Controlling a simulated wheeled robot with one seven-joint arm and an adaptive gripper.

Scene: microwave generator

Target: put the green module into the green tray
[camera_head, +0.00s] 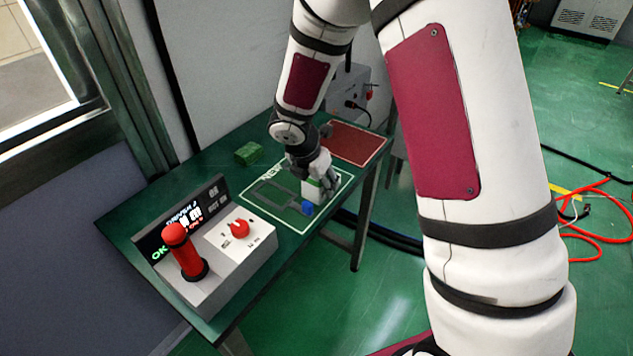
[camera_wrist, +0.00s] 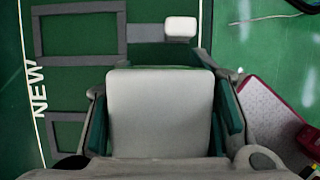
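A green block (camera_head: 248,152), which looks like a green module, lies at the table's back edge, left of my gripper and apart from it. My gripper (camera_head: 322,188) points down over the right part of a white-outlined area. A pale block (camera_head: 312,191) with a green edge is at its fingers. In the wrist view, the pale top of this block (camera_wrist: 160,112) fills the space between the fingers, with green strips along both sides. Whether the fingers press on it is unclear. No clearly green tray is identifiable; a red tray (camera_head: 355,143) is at the table's far right.
A control box (camera_head: 232,262) with a red lever and red knob stands at the table's left front. Grey frames (camera_head: 272,194) are marked inside the outlined area. A small blue piece (camera_head: 307,208) is beside my gripper. A grey machine (camera_head: 350,90) stands behind the table.

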